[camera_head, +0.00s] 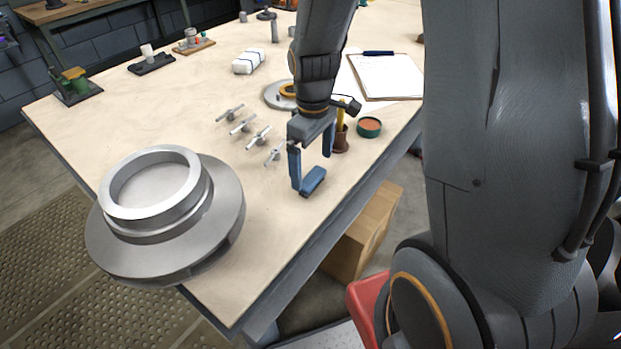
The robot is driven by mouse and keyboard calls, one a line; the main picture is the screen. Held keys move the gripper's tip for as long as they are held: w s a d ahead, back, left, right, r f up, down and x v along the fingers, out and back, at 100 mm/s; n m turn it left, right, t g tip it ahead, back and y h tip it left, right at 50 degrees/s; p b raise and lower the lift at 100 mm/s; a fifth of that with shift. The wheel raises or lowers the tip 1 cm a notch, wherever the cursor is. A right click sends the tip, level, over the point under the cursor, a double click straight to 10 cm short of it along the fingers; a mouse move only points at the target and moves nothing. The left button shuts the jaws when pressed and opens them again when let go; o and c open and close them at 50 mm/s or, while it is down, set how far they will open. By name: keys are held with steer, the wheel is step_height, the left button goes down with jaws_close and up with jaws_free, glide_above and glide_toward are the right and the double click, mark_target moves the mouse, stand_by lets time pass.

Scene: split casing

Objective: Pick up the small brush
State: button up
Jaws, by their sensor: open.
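My gripper (311,171) points down over the near right part of the workbench, with its two blue fingers spread apart and nothing held between them. A small blue block with a dark side (313,181) shows just below and between the fingertips; I cannot tell if it is the small brush. A thin yellow handle (340,118) stands upright in a brown cup (341,142) just right of the gripper and may also be a brush. Its lower end is hidden in the cup.
Several small metal pins (259,137) lie left of the gripper. A large grey metal casing (205,240) fills the near left. A clipboard (387,78) lies behind. The bench edge (292,255) is close on the near side.

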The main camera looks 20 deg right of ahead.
mark_target(312, 177)
steer(key=shift+a+f+p, duration=0.1)
steer(key=shift+f+p, duration=0.2)
steer(key=shift+f, duration=1.4)
steer(key=c, duration=1.2)
steer(key=shift+o, duration=0.2)
steer(key=shift+r, duration=0.1)
step_height(312, 177, up, 10)
steer(key=b, duration=0.1)
